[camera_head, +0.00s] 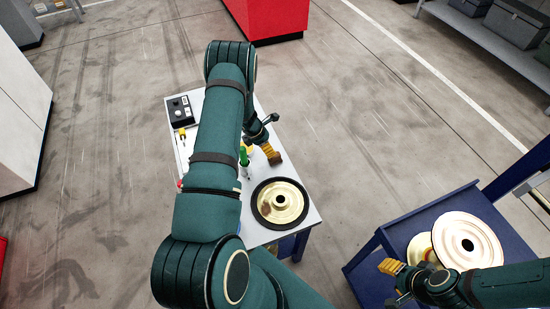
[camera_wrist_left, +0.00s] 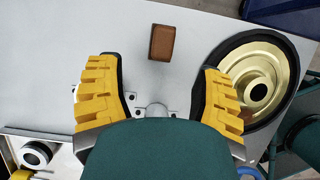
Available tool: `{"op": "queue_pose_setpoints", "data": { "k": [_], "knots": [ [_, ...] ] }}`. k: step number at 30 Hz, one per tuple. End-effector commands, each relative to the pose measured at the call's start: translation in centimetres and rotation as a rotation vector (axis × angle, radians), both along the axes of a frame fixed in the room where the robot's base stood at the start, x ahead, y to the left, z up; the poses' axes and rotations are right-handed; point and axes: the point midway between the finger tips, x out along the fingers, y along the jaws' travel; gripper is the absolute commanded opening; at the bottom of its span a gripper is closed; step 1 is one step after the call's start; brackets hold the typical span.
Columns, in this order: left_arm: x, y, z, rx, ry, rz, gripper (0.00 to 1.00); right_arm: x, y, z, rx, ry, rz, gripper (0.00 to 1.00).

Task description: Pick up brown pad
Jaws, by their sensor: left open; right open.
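The brown pad (camera_wrist_left: 162,42) is a small upright rectangle lying flat on the light grey tabletop (camera_wrist_left: 60,40) in the left wrist view. It lies beyond my left fingertips, between their lines and apart from both. My left gripper (camera_wrist_left: 156,95) is open, with nothing seen between its yellow fingers. My right gripper (camera_head: 410,278) is open at the blue stand, beside the gold spools.
A black-rimmed gold wheel (camera_head: 280,203) lies on the table, close to my left gripper's right finger in the wrist view. A black control box (camera_head: 180,111) sits at the table's back left. A blue stand (camera_head: 480,207) holds a pale gold spool (camera_head: 467,240). Open floor separates table and stand.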

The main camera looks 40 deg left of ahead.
Motion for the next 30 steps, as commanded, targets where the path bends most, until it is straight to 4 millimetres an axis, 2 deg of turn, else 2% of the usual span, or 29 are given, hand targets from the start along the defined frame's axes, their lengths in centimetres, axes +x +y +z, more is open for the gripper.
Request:
{"op": "queue_pose_setpoints", "data": {
  "k": [1, 3, 11, 21, 30],
  "knots": [
    [0.3, -0.3, -1.1, -0.001, 0.002, -0.002, 0.67, 0.0, 0.0, -0.2, 0.0, 0.001, 0.001, 0.47],
    [0.7, -0.4, -2.0, 0.001, 0.001, -0.003, 0.67, -0.1, 0.0, -0.3, 0.0, 0.002, 0.002, 0.47],
    [1.3, -0.8, -3.6, 0.0, 0.0, -0.003, 0.67, -0.1, 0.0, -0.4, 0.001, 0.003, 0.003, 0.47],
    [2.4, -1.8, -7.7, 0.002, 0.0, -0.006, 0.67, -0.3, 0.1, -0.9, 0.002, 0.006, 0.006, 0.47],
    [2.6, -1.8, -8.0, 0.002, -0.002, -0.006, 0.67, -0.3, 0.1, -0.9, 0.002, 0.006, 0.006, 0.47]
  ]
}}
